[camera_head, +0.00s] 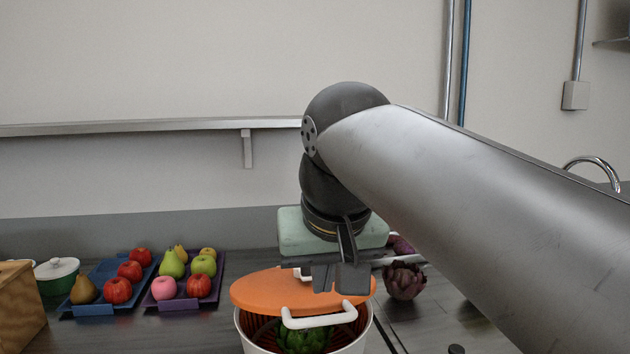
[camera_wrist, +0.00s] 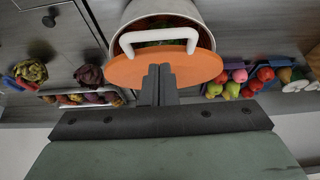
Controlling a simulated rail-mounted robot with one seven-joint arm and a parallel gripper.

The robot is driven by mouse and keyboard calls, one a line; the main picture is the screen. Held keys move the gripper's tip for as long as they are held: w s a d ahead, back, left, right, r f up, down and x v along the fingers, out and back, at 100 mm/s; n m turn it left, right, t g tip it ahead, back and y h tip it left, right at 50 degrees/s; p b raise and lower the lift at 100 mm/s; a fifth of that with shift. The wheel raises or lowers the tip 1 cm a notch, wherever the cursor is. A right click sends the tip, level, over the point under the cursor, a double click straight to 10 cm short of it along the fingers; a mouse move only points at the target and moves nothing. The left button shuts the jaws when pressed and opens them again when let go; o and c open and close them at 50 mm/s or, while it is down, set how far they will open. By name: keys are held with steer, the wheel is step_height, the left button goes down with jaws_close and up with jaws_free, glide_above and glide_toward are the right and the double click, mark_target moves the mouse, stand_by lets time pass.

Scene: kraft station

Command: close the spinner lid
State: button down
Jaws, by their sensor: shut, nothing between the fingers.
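The spinner (camera_head: 370,337) is a round white pot with an orange inner basket, at the bottom middle of the head view. Its orange lid (camera_head: 262,292) with a white handle (camera_head: 318,321) sits tilted over the rear of the opening. The front stays uncovered, and something green shows inside. My gripper (camera_head: 341,280) is shut and empty at the lid's rear part; I cannot tell if it touches. In the wrist view the shut fingers (camera_wrist: 159,72) overlap the edge of the orange lid (camera_wrist: 190,69), with the white pot (camera_wrist: 124,20) beyond it.
A blue tray (camera_head: 88,309) and a purple tray (camera_head: 177,304) of fruit stand left of the spinner. A lidded green pot (camera_head: 57,275) and a wooden box (camera_head: 20,310) are at far left. Artichokes (camera_head: 404,281) lie to the right. A tap (camera_head: 595,165) is at far right.

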steer(key=shift+r, duration=0.1)
steer(key=p+v, duration=0.4)
steer(key=v, duration=1.3)
steer(key=w+d+f+g+h+p, duration=0.1)
steer(key=w+d+f+p, duration=0.15)
steer(key=f, duration=0.55)
steer(key=w+d+f+g+p, duration=0.1)
steer(key=w+d+f, duration=0.15)
steer(key=f, duration=0.55)
steer(key=s+d+f+g+p, duration=0.1)
steer(key=s+d+f, duration=0.1)
steer(key=f, duration=0.5)
steer(key=s+d+f+m+g, duration=0.1)
steer(key=s+f, duration=0.2)
steer(key=f, duration=0.4)
steer(key=s+d+f+p, duration=0.1)
steer(key=s+d+f, duration=0.1)
steer(key=f, duration=0.5)
steer(key=shift+s+d+f+m+g+p, duration=0.3)
steer(key=shift+s+d+f+g+p, duration=0.1)
steer(key=shift+s, duration=0.4)
steer(key=shift+r, duration=0.1)
